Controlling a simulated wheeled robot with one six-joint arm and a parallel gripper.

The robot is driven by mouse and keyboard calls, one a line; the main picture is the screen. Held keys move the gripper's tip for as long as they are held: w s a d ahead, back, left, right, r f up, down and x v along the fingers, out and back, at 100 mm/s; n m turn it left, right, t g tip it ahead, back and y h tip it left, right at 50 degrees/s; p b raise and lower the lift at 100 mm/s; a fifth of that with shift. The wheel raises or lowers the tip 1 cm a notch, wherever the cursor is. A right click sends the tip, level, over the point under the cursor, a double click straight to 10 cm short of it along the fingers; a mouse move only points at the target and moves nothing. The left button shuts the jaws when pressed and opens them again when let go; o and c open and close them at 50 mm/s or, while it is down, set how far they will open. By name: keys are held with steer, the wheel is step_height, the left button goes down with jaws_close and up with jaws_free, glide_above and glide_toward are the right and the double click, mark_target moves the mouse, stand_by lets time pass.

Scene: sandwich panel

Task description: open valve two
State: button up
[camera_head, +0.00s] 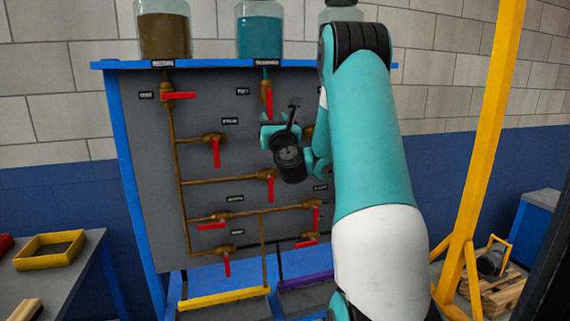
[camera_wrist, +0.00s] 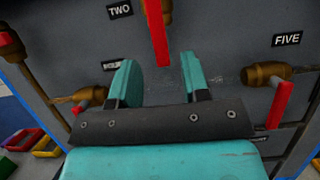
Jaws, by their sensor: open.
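Valve two has a red lever (camera_head: 269,102) hanging down below the teal jar on the panel. In the wrist view the lever (camera_wrist: 157,35) points straight down beside the label "TWO" (camera_wrist: 119,12). Its lower end is just above the space between my fingers in the picture. My gripper (camera_wrist: 158,64) is open and empty, with one teal finger on each side below the lever. In the head view my gripper (camera_head: 281,125) is in front of the panel, just below the lever. I cannot tell the depth gap to the lever; no contact shows.
The grey panel (camera_head: 150,130) carries pipes and several other red-levered valves. Valve five (camera_wrist: 280,100) hangs down at right in the wrist view. Jars (camera_head: 260,35) stand on top. A yellow post (camera_head: 490,130) stands at right, and a table (camera_head: 75,270) at left. My arm hides the panel's right side.

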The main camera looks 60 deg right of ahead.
steer(key=b+v, duration=0.9)
steer(key=v, duration=0.3)
steer(key=shift+s, duration=0.2)
steer(key=shift+a, duration=0.15)
steer(key=w+a+f+n+t+y, duration=0.15)
steer(key=w+a+n+y, duration=0.25)
steer(key=a+n+y, duration=0.5)
steer(key=w+a+f+n+y, duration=0.2)
steer(key=w+a+n+y, duration=0.2)
steer(key=a+n+y, duration=0.45)
steer(key=s+a+f+n+g+y, duration=0.1)
steer(key=a+f+n+g+y, duration=0.15)
steer(key=a+n, duration=0.4)
steer(key=s+a+f+n+g+y, duration=0.1)
steer(key=a+f+n+g+y, duration=0.15)
steer(key=a+n, duration=0.45)
steer(key=s+a+f+n+g, duration=0.5)
steer(key=s+a+n+g, duration=0.2)
steer(key=a+n+g, duration=0.15)
steer(key=s+f+n+g+h, duration=0.2)
steer(key=s+n+g, duration=0.1)
steer(key=s+n, duration=0.2)
steer(key=s+f+n+g+h, duration=0.2)
steer(key=s+f+n, duration=0.1)
steer(key=s+n, duration=0.3)
steer(key=shift+s+a+g, duration=0.4)
steer(key=shift+s, duration=0.6)
